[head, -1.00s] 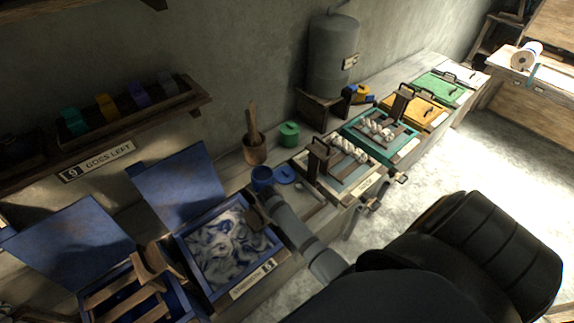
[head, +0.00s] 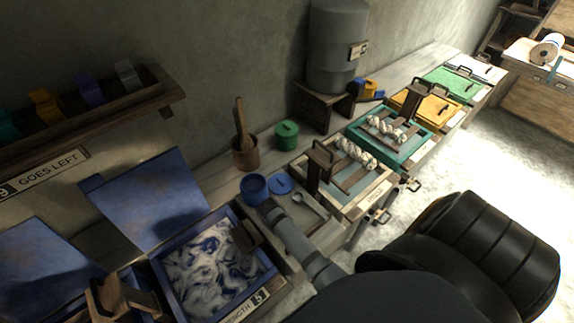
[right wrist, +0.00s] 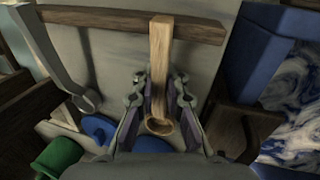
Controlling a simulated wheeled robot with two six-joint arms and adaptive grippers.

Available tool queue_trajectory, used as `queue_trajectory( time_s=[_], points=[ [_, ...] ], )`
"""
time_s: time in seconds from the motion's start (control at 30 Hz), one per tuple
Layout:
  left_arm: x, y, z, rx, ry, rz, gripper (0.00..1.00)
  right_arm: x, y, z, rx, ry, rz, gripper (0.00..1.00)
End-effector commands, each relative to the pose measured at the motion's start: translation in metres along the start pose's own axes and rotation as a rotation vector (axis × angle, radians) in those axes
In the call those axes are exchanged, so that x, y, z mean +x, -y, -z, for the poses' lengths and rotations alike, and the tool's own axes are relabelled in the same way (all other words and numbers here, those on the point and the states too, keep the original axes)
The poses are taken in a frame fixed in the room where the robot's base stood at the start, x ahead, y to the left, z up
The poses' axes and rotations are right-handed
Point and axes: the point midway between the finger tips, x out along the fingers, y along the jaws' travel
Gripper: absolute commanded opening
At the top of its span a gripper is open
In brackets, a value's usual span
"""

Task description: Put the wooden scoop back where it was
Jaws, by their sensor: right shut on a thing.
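The wooden scoop (right wrist: 161,65) shows in the right wrist view. Its pale handle points to the top of the picture, and its hollow round bowl (right wrist: 160,125) is at the fingers. My right gripper (right wrist: 160,95) is shut on the scoop. In the head view my right gripper (head: 268,208) is above the bench, just in front of the blue pot (head: 254,188) and to the right of the marbled vat (head: 215,265). The scoop is hidden there behind my gripper and arm. My left gripper is in neither current view.
A blue lid (head: 281,184) and a grey spoon-like tool (head: 300,198) lie on the bench near my gripper. A green pot (head: 287,135) and a wooden mortar with pestle (head: 245,150) stand behind. A wooden block (head: 246,237) sits at the vat's right edge.

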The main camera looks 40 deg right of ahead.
Motion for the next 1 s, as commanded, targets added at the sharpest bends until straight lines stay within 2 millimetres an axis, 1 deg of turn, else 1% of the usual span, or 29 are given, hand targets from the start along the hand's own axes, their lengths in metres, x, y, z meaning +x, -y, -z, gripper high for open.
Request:
queue_trajectory(
  time_s=[0.03,0.1,0.17,0.27,0.4,0.43,0.5,0.6,0.87,1.0],
  points=[
    [0.003,-0.005,0.009,-0.003,-0.014,-0.005,0.40,0.002,0.001,0.000,0.000,-0.001,0.001,0.00],
    [0.000,-0.009,0.018,-0.006,-0.028,-0.010,0.40,-0.001,0.001,0.000,0.000,-0.001,0.001,0.00],
    [-0.001,-0.009,0.020,-0.006,-0.031,-0.010,0.40,-0.001,0.000,0.000,0.000,-0.001,0.001,0.00],
    [0.000,-0.006,0.015,-0.004,-0.024,-0.007,0.40,0.000,0.001,0.000,0.000,0.000,0.001,0.00],
    [0.001,-0.001,0.001,0.000,-0.003,-0.001,0.40,0.005,0.002,0.000,0.000,-0.001,0.000,0.00],
    [0.001,0.000,-0.002,0.000,0.001,0.000,0.40,0.004,0.002,0.000,0.000,-0.001,0.000,0.12],
    [0.000,0.000,-0.005,0.000,0.006,0.000,0.40,0.004,0.001,0.000,0.000,-0.001,0.000,0.21],
    [0.000,0.000,-0.005,0.000,0.006,0.000,0.40,0.004,0.001,0.000,0.000,-0.001,0.000,0.35],
    [0.001,0.000,0.001,0.000,-0.002,0.000,0.40,0.004,0.001,0.000,0.000,-0.001,0.000,0.35],
    [-0.001,0.000,0.003,0.000,-0.005,0.000,0.40,0.000,0.000,0.000,0.000,-0.001,0.000,0.35]
  ],
)
